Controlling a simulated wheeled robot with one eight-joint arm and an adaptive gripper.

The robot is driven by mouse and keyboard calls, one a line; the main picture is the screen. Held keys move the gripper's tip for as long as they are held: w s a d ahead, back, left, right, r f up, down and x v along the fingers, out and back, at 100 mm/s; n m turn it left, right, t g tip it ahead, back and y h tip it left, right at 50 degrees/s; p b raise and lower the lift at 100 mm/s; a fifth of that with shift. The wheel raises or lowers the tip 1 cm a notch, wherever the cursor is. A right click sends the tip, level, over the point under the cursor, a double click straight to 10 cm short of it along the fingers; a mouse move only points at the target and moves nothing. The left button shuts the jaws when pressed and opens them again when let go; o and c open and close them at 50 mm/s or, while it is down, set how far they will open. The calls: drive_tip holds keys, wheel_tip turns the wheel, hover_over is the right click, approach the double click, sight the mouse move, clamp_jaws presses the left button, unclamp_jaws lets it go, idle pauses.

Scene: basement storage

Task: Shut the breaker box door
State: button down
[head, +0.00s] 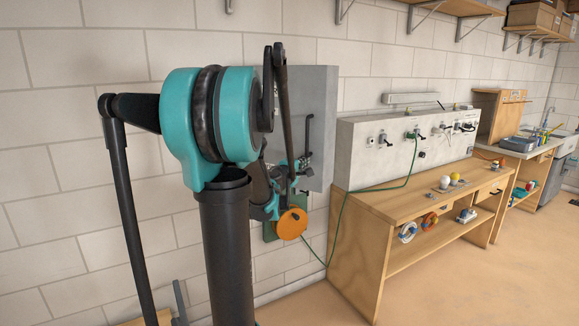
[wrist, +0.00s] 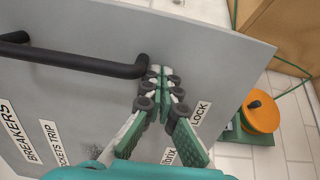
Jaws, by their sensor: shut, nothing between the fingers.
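The breaker box is a grey metal box on the block wall, partly hidden behind my arm in the head view. Its grey door (head: 321,125) has a black bar handle (head: 308,137). The wrist view shows the door face (wrist: 215,60) close up, with printed labels and the handle (wrist: 85,62). My gripper (wrist: 160,75) is shut and empty, its fingertips at the door face beside the handle's right end. Whether they touch is unclear. In the head view my gripper (head: 302,162) is beside the handle, low on the door. The door's exact angle is hard to tell.
An orange reel (head: 291,223) hangs below the box, with a green cable running to the workbench. The wooden workbench (head: 400,208) stands right of the box, carrying a grey socket panel (head: 365,160). Open floor lies in front of the bench.

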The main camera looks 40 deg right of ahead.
drive_tip(key=w+d+n+t+y, duration=0.1)
drive_tip(key=w+d+n+t, duration=0.15)
drive_tip(key=d, duration=1.55)
drive_tip(key=w+d+n+t+y, duration=0.4)
drive_tip(key=w+d+t+y, duration=0.1)
drive_tip(key=w+d, duration=1)
drive_tip(key=d+t, duration=0.1)
drive_tip(key=d, duration=0.1)
drive_tip(key=shift+w+d+y, duration=0.15)
drive_tip(key=shift+d+y, duration=0.15)
drive_tip(key=shift+d, duration=0.05)
drive_tip(key=shift+n, duration=0.25)
